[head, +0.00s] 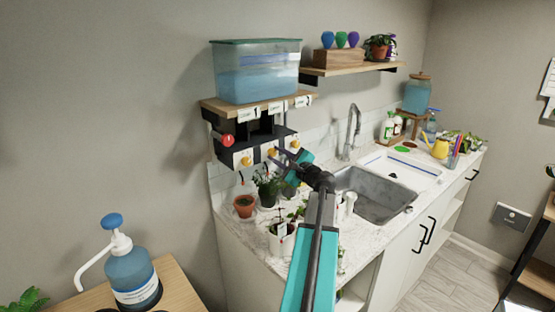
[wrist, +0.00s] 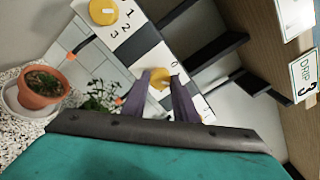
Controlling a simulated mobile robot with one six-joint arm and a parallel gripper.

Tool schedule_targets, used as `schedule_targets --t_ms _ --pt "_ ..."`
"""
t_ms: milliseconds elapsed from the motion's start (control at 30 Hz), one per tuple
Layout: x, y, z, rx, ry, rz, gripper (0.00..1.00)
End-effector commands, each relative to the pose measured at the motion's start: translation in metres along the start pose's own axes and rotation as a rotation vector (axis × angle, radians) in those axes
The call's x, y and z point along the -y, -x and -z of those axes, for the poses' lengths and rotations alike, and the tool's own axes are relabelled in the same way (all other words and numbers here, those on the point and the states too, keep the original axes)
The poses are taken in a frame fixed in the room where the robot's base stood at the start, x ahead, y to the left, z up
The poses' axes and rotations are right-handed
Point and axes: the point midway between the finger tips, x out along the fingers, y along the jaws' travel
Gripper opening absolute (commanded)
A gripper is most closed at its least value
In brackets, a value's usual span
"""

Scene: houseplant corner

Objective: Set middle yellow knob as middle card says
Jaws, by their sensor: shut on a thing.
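My gripper (head: 279,156) is shut on the middle yellow knob (head: 272,152). In the wrist view its purple fingers (wrist: 172,95) stand either side of this knob (wrist: 158,78), at the white dial. A "0" shows beside it; the fingers hide most of the other marks, and its pointer is unclear. The left yellow knob (head: 246,161) and the right one (head: 295,144) are free. The middle card (head: 275,107) hangs on the shelf edge above; its writing is too small to read. A card reading "Drip" and 3 (wrist: 305,75) shows at the right of the wrist view.
A blue water tank (head: 258,75) stands on the wooden shelf. A red knob (head: 228,140) sticks out at the left. A terracotta pot (head: 244,206) and other plants stand on the counter below my gripper. Orange-tipped tubes (wrist: 118,100) hang close to the dials.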

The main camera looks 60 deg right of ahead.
Motion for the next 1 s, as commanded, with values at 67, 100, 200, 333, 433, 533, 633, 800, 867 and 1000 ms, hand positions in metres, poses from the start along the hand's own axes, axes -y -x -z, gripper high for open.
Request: schedule_targets --t_ms 67,100,200,333,433,533,633,800,867,1000 --pt "-0.0019 -0.0003 0.0022 0.002 0.025 0.003 0.04" --pt "-0.0020 -0.0004 0.0023 0.003 0.038 0.003 0.04" --pt "-0.0023 -0.0005 0.0025 0.003 0.069 0.003 0.04" --pt "-0.0019 -0.0006 0.0021 0.005 0.111 0.005 0.04" --pt "-0.0021 -0.0007 0.0023 0.006 0.142 0.005 0.04" --pt "-0.0021 -0.0007 0.0021 0.007 0.175 0.006 0.04" --pt "-0.0019 -0.0008 0.0018 0.008 0.208 0.007 0.04" --pt "-0.0010 -0.0008 0.0006 0.009 0.242 0.008 0.04" --pt "-0.0005 -0.0008 0.0000 0.009 0.247 0.008 0.04" --pt "0.0000 -0.0008 -0.0007 0.009 0.248 0.007 0.04"
